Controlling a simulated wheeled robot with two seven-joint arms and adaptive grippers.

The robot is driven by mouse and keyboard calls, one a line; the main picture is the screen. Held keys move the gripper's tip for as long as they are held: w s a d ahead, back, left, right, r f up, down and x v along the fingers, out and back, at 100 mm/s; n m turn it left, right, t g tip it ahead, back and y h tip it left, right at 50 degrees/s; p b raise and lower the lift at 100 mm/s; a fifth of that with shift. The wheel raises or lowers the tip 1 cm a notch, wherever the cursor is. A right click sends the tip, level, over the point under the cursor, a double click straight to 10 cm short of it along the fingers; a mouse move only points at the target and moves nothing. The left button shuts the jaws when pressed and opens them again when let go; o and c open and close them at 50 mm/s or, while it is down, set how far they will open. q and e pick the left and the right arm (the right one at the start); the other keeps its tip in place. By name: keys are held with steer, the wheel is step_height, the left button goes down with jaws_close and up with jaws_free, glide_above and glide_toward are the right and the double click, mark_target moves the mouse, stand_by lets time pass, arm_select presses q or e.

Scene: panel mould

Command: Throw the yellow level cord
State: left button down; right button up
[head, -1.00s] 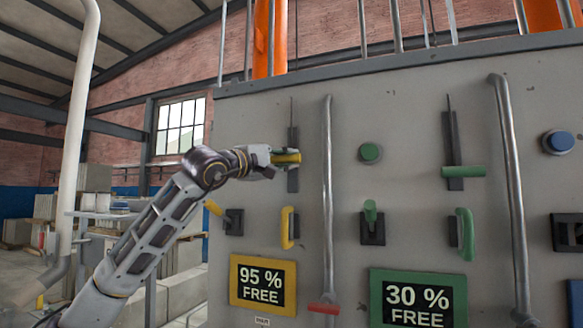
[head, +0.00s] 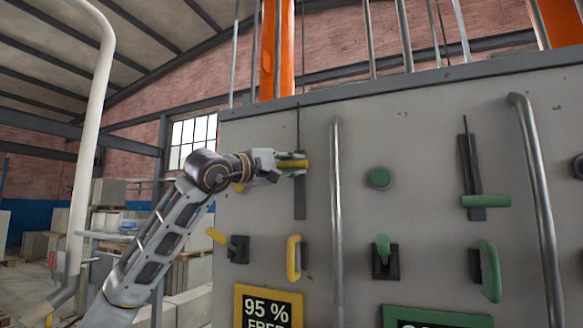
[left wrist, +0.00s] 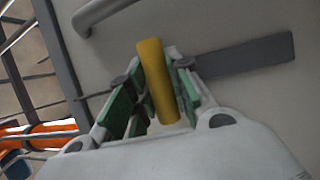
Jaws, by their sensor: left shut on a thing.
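The yellow level cord has a yellow handle (head: 302,164) set across a dark upright plate (head: 300,204) on the grey panel, with a thin cord rising above it. My left gripper (head: 290,165) is shut on this handle, near the upper part of the plate. In the left wrist view the yellow handle (left wrist: 157,80) sits between the green-padded fingers (left wrist: 155,90), with the dark plate (left wrist: 245,57) beyond. My right gripper is not in view.
A vertical grey pipe (head: 337,215) stands close to the right of the handle. Below are a yellow-handled lever (head: 217,236) and a yellow grip (head: 293,258). Matching green controls, including a green handle (head: 486,201), are farther right. A sign (head: 268,308) reads 95 %.

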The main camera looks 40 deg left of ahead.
arm_select(q)
steer(key=shift+s+a+r, duration=0.1)
steer(key=shift+s+r, duration=0.05)
steer(key=shift+r, duration=0.2)
steer(key=c, duration=1.7)
jaws_free()
steer(key=o, duration=0.4)
steer(key=shift+f, duration=0.1)
steer(key=shift+f, duration=0.1)
